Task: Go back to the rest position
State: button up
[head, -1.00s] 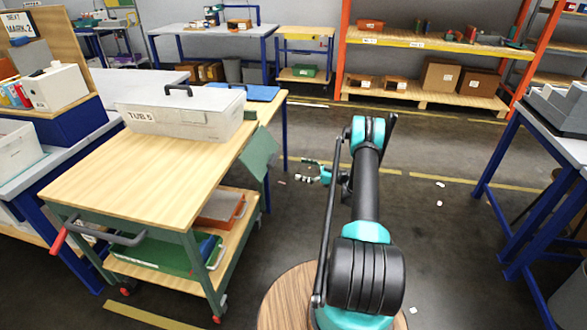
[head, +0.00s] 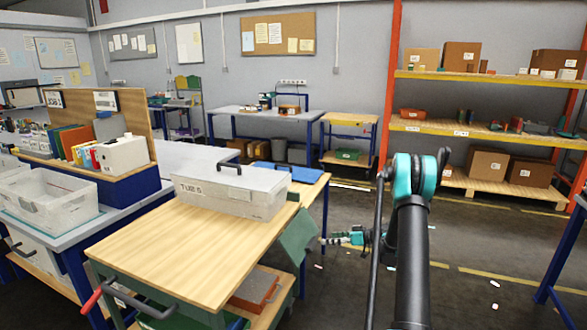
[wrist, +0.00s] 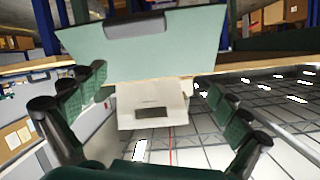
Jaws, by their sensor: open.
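My gripper (head: 345,238) shows in the head view low beside the wooden-topped cart, just right of its green side flap. In the wrist view its dark fingers (wrist: 155,85) are spread wide apart and nothing is held between them. A pale green panel (wrist: 140,45) with a dark slot fills the upper middle of that view. A whitish box-like thing (wrist: 152,104) with a dark slot shows beyond the fingers; I cannot tell what it is. My arm rises at the right of the head view.
The cart (head: 190,240) carries a lidded tub marked TUB 5 (head: 230,190); its green flap (head: 300,237) hangs toward my gripper. A workbench with a clear bin (head: 48,195) stands left. An orange-posted shelf (head: 490,130) stands at the back right. Floor (head: 470,250) right of my arm is mostly clear.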

jog(key=s+a+r+m+g+h, duration=0.1)
jog(key=s+a+r+m+h, duration=0.15)
jog(key=s+r, duration=0.45)
jog(key=s+a+r+m+g+h, duration=0.1)
jog(key=s+r+m+h, duration=0.25)
jog(key=s, duration=0.75)
jog(key=s+d+f+m+h, duration=0.1)
jog(key=s+d+h, duration=0.2)
jog(key=s, duration=0.9)
jog(key=s+d+f+m+h, duration=0.1)
jog(key=s+d+h, duration=0.3)
jog(key=s, duration=0.9)
jog(key=shift+f+m+t+h, duration=0.15)
jog(key=shift+m+t+h, duration=0.2)
jog(key=shift+m, duration=0.45)
